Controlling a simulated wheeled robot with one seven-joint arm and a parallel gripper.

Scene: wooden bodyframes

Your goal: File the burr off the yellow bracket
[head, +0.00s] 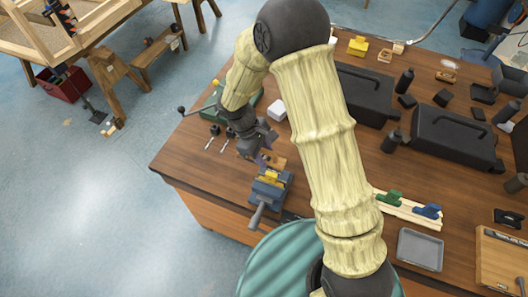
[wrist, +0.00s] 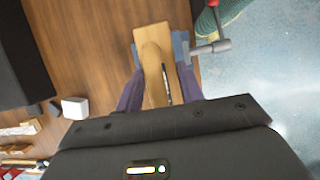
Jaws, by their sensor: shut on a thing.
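In the head view the yellow bracket (head: 271,177) sits in the jaws of the blue-grey vise (head: 268,192) near the bench's front-left edge. My gripper (head: 265,158) is just behind and above the vise. In the wrist view its two purple fingers (wrist: 158,88) are shut on a tan wooden piece (wrist: 151,62), seemingly the file's handle. The wood also shows beside the fingers in the head view (head: 279,162). The vise shows behind it in the wrist view (wrist: 180,48). The wood hides the bracket there. I cannot see the burr or any file contact.
The vise handle (head: 256,216) sticks out toward the bench edge. A white box (head: 277,110) and a green-based tool (head: 212,102) stand behind. Black cases (head: 453,137) and a rack with green and blue parts (head: 410,207) lie right. Bare bench (head: 205,170) lies left of the vise.

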